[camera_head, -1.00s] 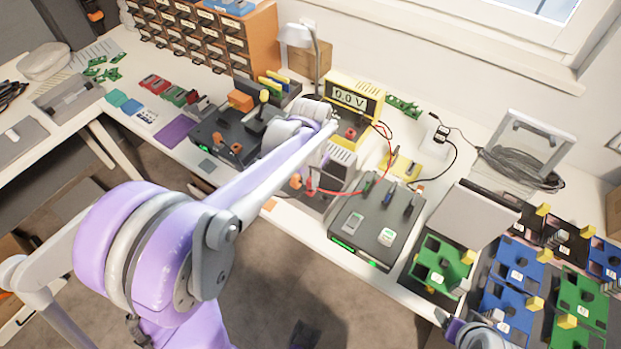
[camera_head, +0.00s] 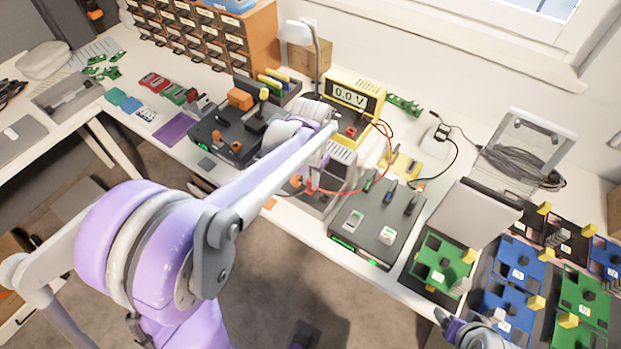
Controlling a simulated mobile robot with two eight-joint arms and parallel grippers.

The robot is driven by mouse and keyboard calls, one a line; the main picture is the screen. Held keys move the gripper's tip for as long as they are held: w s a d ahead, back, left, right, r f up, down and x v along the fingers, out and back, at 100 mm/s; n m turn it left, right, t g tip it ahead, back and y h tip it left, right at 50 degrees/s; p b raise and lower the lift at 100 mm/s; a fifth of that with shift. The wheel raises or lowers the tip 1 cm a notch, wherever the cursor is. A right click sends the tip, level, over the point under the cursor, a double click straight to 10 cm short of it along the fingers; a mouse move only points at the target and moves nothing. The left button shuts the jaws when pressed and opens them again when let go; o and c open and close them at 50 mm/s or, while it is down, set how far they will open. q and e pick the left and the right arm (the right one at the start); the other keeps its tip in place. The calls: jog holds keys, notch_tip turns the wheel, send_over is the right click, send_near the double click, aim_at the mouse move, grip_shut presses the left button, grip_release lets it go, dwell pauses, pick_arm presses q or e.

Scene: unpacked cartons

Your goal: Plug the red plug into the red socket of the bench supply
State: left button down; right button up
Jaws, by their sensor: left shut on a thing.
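The bench supply (camera_head: 338,169) is a grey vented box with a dark panel, partly hidden behind my left arm. At its lower left, the red plug (camera_head: 309,186) shows as a small red piece at the end of a red lead. My left gripper (camera_head: 307,179) is shut on the plug beside the supply's front; my arm covers most of the fingers. The red socket cannot be made out, nor whether the plug touches it. A grey and purple part of my right arm (camera_head: 480,335) shows at the bottom edge; its jaws are not clear.
A yellow meter (camera_head: 355,92) reading 0.0 V stands behind, joined to the red lead (camera_head: 386,153). A dark box (camera_head: 366,228) with switches stands right of the supply, a black unit (camera_head: 222,135) left of it. Green and blue boards (camera_head: 510,268) fill the bench's right.

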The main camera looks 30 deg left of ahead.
pick_arm(q)
jog(key=shift+f, duration=0.3)
dwell(0.5)
jog(key=c, duration=0.7)
grip_release()
notch_tip(320, 180, up, 11)
jog(key=shift+f+p, duration=0.1)
jog(key=shift+p, duration=0.25)
